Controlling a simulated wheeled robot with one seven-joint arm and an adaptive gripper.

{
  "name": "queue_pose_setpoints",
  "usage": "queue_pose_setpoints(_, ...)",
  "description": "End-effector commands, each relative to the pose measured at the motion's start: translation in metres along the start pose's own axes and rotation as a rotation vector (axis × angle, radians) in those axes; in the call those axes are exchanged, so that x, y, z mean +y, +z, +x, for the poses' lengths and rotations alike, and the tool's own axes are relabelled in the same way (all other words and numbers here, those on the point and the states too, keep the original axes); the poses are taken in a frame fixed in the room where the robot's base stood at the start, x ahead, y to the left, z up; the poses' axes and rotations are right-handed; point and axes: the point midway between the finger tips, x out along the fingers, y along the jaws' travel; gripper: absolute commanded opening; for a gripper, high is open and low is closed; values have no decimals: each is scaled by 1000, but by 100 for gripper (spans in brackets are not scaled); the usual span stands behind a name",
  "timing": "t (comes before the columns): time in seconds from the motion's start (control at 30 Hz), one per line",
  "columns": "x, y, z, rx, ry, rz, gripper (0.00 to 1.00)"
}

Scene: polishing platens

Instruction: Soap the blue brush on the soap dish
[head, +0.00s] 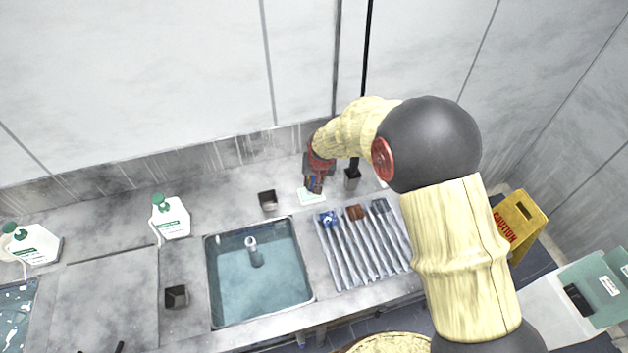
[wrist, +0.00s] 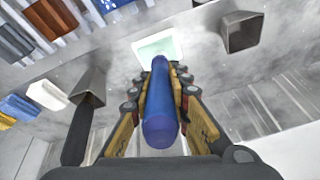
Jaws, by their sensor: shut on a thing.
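My gripper (head: 314,180) is shut on the blue brush (wrist: 160,112), whose rounded handle runs between the two fingers in the wrist view. In the head view only a little of the brush shows, below the gripper. The pale soap dish (head: 312,198) lies on the counter just below my gripper. The soap dish also shows in the wrist view (wrist: 150,48), beyond the far end of the brush. The brush's working end is hidden, and I cannot tell whether it touches the dish.
A water-filled sink (head: 210,285) is left of a ribbed drainboard (head: 352,262) holding blue, brown and grey blocks. Dark square holders stand on either side of the dish, left (head: 267,201) and right (head: 352,179). A white bottle (head: 171,217) stands farther left. The wall (head: 180,90) is close behind.

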Motion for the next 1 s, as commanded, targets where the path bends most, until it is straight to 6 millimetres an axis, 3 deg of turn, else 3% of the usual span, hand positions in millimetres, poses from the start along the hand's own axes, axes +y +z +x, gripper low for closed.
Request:
queue_pose_setpoints(0.33, 0, 0, -3, -3, 1, 0, 0)
queue_pose_setpoints(1.0, -6, -17, -49, 0, 0, 0, 0)
